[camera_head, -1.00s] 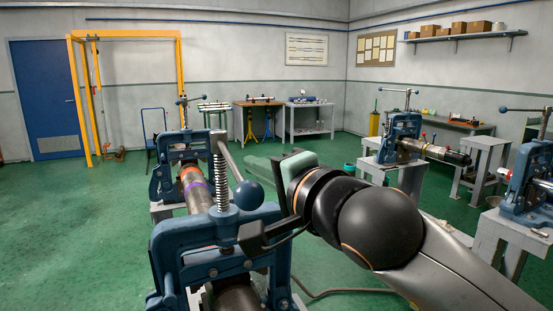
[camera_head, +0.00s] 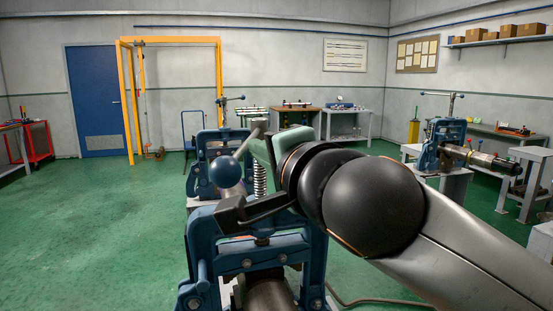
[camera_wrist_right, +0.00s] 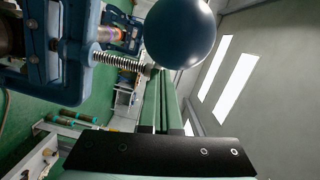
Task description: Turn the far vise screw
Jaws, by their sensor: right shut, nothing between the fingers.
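The nearer blue pipe vise (camera_head: 312,250) stands in front of me. Its upright screw (camera_head: 260,180) carries a slanting bar handle with a dark blue ball (camera_head: 223,172), now to the left of the screw. A farther blue vise (camera_head: 205,175) stands behind it, with its own T-handle (camera_head: 225,100) apart from my gripper. My right gripper (camera_head: 264,146), with green fingers, is shut and empty beside the nearer vise's screw top. In the right wrist view the fingers (camera_wrist_right: 163,95) lie close by the ball (camera_wrist_right: 180,32) and screw (camera_wrist_right: 122,64); contact is unclear. My left gripper is out of view.
Another blue vise (camera_head: 445,145) with a pipe stands on a grey stand to the right. A yellow frame (camera_head: 170,40) and blue door (camera_head: 95,100) are at the back. The green floor on the left is clear.

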